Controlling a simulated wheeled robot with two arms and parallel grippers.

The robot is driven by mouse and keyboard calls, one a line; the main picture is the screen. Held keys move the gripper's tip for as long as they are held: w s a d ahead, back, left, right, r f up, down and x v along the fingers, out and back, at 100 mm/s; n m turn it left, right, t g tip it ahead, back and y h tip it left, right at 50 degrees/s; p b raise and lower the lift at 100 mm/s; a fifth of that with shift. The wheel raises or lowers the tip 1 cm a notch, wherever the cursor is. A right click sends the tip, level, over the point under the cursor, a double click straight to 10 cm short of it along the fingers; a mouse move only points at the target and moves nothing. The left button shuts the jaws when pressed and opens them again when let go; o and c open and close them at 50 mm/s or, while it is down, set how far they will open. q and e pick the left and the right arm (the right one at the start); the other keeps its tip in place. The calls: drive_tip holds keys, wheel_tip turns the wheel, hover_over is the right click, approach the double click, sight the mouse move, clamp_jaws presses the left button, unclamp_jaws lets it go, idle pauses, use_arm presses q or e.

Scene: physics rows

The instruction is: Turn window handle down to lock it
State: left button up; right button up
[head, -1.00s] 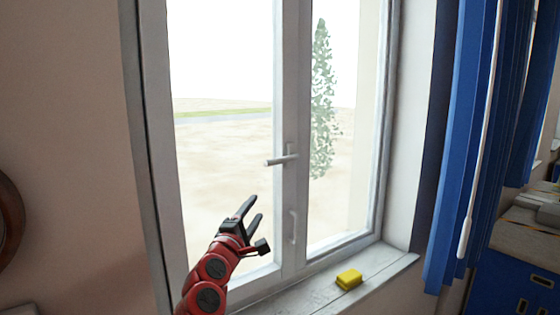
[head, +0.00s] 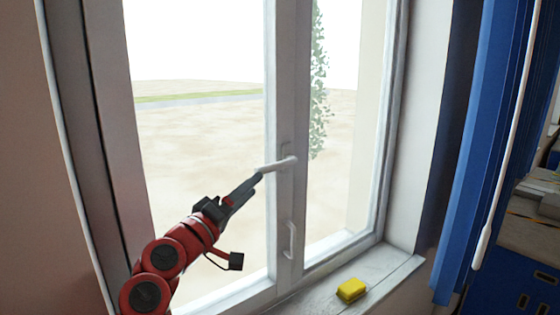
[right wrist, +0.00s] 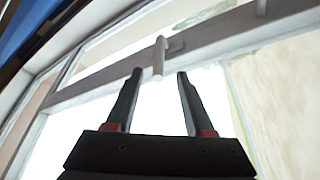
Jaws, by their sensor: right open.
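The window handle (head: 277,164) is a pale grey lever on the middle frame post (head: 287,90). It sticks out to the left, nearly level. My right gripper (head: 256,178) is at the lever's free left end, close to it in the head view. In the right wrist view the two dark fingers of the right gripper (right wrist: 160,74) are apart, with the handle (right wrist: 158,56) showing between the tips. I cannot tell whether a finger touches it. My left gripper is not in view.
A second, smaller handle (head: 290,240) sits lower on the post. A yellow sponge-like block (head: 351,289) lies on the white windowsill (head: 391,272). Blue blinds (head: 487,140) hang at the right, with a blue cabinet (head: 510,285) beyond.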

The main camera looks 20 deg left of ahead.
sight(275, 167)
drive_tip(key=p+x, duration=0.3)
drive_tip(key=x, duration=0.5)
drive_tip(key=shift+w+r+p, duration=0.15)
drive_tip(key=shift+w+p, duration=0.15)
drive_tip(key=shift+p, duration=0.1)
drive_tip(key=shift+w+d+r, duration=0.1)
drive_tip(key=shift+w+d, duration=0.2)
drive_tip(key=shift+w, duration=0.05)
drive_tip(key=shift+w, duration=0.1)
drive_tip(key=shift+c, duration=0.5)
clamp_jaws()
